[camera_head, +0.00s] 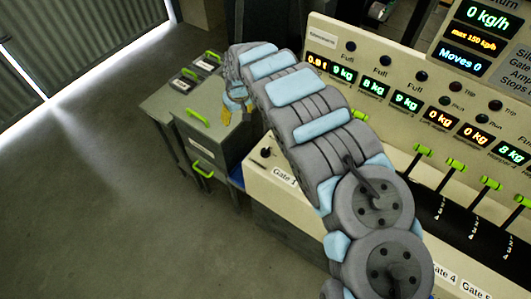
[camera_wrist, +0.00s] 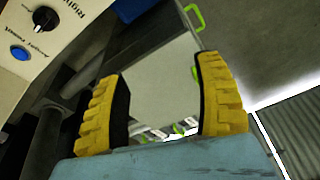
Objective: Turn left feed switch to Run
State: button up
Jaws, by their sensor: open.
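My gripper (camera_wrist: 162,68) is open and empty; its two yellow fingers stand wide apart in the wrist view. In the head view only a bit of yellow finger (camera_head: 227,115) shows beside my arm, above the grey cabinet. A black rotary knob (camera_wrist: 43,20) with a white mark sits on a cream panel at the upper left of the wrist view, outside the fingers and apart from them. The upside-down label by it seems to begin with "Right". I cannot make out a left feed switch in either view. A small dark knob (camera_head: 266,152) shows on the cream panel near "Gate 1".
A blue button (camera_wrist: 19,53) sits beside the black knob. A grey cabinet (camera_head: 160,105) with green handles stands left of the cream console (camera_head: 335,45). Several green gate levers (camera_head: 455,165) stick out at the right. The floor at left is clear.

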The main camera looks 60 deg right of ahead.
jog(key=s+r+g+y, duration=0.1)
jog(key=s+g, duration=0.1)
jog(key=s, duration=0.8)
jog(key=b, duration=0.2)
send_over(266, 150)
notch_tip(266, 150, down, 4)
jog(key=f, duration=0.1)
jog(key=shift+m, duration=0.3)
jog(key=shift+w+f, duration=0.1)
jog(key=shift+f, duration=3.2)
jog(key=shift+w+f, duration=0.1)
jog(key=shift+f, duration=1.25)
jog(key=shift+f+b, duration=0.3)
jog(key=shift+f, duration=0.95)
